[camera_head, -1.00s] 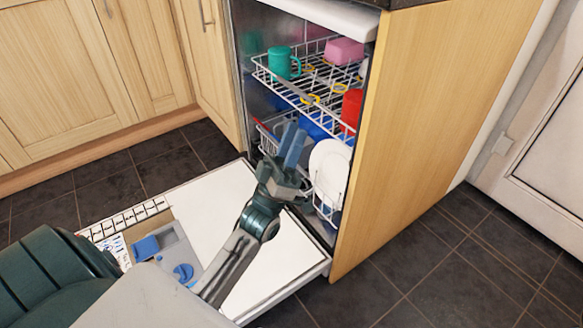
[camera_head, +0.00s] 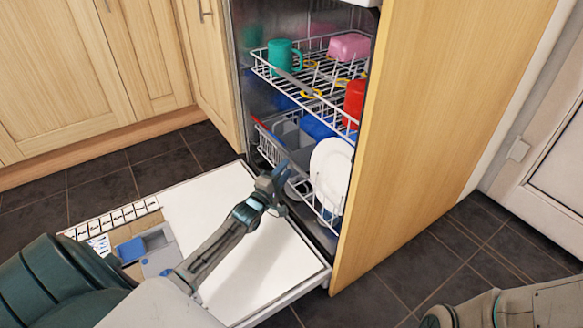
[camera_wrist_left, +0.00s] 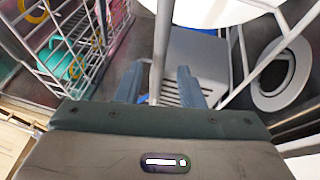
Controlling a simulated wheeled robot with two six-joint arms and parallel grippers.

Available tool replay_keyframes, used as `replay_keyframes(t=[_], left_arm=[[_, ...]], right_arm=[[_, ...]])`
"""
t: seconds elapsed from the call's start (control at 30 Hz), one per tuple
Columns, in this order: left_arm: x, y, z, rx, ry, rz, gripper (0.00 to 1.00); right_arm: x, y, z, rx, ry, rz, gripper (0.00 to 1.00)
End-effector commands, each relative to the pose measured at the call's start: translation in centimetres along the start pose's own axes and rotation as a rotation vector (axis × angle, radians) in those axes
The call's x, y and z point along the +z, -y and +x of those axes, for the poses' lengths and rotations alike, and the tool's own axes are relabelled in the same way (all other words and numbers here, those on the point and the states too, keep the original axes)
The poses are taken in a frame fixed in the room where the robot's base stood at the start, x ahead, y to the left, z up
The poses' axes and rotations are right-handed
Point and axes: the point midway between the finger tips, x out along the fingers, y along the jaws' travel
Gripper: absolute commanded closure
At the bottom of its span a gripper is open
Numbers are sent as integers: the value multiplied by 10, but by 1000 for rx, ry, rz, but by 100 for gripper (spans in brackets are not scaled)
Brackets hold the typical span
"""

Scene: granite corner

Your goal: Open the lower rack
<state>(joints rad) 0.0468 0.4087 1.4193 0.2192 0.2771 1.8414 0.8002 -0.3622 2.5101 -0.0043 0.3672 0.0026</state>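The lower rack (camera_head: 270,149) is a white wire basket inside the open dishwasher. It holds a white plate (camera_head: 331,172), a grey cutlery holder (camera_head: 291,136) and a blue item. My left gripper (camera_head: 273,177) is at the rack's front, low over the inner edge of the lowered door. In the left wrist view, my left gripper's two blue-grey fingertips (camera_wrist_left: 158,82) are apart, with a white rack wire (camera_wrist_left: 161,40) running between them. I see a gap beside the wire. Of my right arm, only a part shows at the bottom right; its fingers are not visible.
The dishwasher door (camera_head: 225,190) lies open. A wooden side panel (camera_head: 440,110) stands close on the right. The tiled floor is clear.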

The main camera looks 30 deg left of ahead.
Motion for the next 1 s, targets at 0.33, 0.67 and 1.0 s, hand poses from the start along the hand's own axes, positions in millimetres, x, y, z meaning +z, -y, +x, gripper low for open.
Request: replay_keyframes(t=[0.33,0.67,1.0], left_arm=[[0,1,41,1,0,1,65],[0,-1,44,1,0,1,67],[0,0,44,1,0,1,100]], right_arm=[[-6,-6,-19,-1,32,-3,100],[-5,-5,-18,-1,34,-3,100],[-5,-5,-18,-1,33,-3,100]])
